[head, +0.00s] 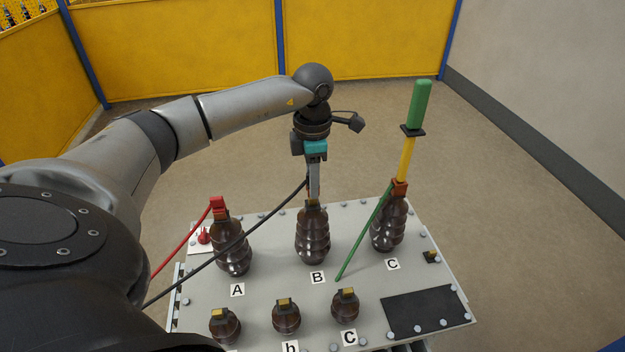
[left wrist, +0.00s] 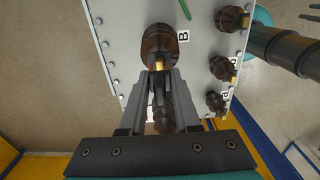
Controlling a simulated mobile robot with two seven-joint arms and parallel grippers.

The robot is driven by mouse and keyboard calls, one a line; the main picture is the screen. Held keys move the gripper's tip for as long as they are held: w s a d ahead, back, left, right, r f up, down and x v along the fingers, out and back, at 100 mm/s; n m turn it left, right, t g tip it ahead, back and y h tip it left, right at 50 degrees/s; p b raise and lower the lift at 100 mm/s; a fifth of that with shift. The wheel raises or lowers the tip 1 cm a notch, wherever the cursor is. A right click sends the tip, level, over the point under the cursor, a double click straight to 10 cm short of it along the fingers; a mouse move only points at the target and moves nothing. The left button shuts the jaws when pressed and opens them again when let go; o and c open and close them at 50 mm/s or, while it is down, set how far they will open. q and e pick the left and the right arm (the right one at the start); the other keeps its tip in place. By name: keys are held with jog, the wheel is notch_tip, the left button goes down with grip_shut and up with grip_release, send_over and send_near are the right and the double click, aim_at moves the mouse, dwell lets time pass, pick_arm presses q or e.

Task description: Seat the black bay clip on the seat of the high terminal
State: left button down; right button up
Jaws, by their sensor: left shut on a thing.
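My left gripper (head: 314,188) points straight down over the tall brown ribbed terminal B (head: 312,235) in the head view. It is shut on the black clip (left wrist: 159,88), which is mostly hidden between the fingers. The clip's black cable (head: 250,230) runs from the fingers down to the lower left. Terminal B's gold seat (left wrist: 160,66) shows at the fingertips in the left wrist view. The fingertips are at or just above the terminal's top; I cannot tell whether the clip touches the seat. My right gripper is not in view.
Tall terminal A (head: 233,255) bears a red clip (head: 217,204) with a red cable. Tall terminal C (head: 387,232) has an orange-brown clip, a green cable and a yellow pole with a green handle (head: 420,104). Shorter terminals stand in front, beside a dark pad (head: 425,310).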

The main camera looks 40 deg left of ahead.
pick_arm(q)
jog(key=shift+f+b, duration=1.15)
jog(key=shift+f, duration=0.5)
jog(key=c, duration=0.5)
grip_release()
jog(key=shift+c, duration=0.2)
notch_tip(320, 180, up, 15)
jog(key=shift+r+p, duration=0.15)
jog(key=shift+p, duration=0.2)
